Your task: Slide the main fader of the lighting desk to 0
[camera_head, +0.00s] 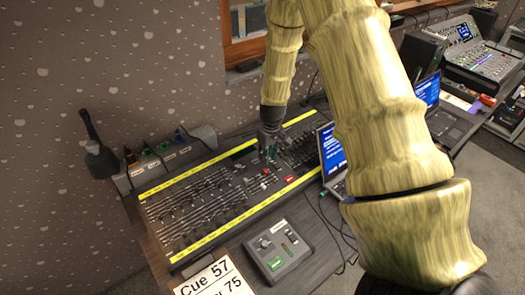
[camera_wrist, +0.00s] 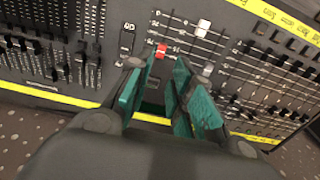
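The lighting desk (camera_head: 200,205) is a black board with rows of faders and yellow label strips, on a wooden table. In the wrist view, a red fader cap (camera_wrist: 160,50) sits in a short group of slots in the desk's middle section, with a white cap (camera_wrist: 203,28) to its right. The labels are too small to tell which is the main fader. My gripper (camera_wrist: 165,62) has teal pads, parted by a narrow gap; the red cap shows at the tips, between them. Contact cannot be told. In the head view my gripper (camera_head: 268,146) is over the desk's middle, its fingers small and dark.
A small grey control box (camera_head: 278,248) and a cue sign (camera_head: 212,280) are in front of the desk. A laptop (camera_head: 330,150) stands at its right, partly behind my arm.

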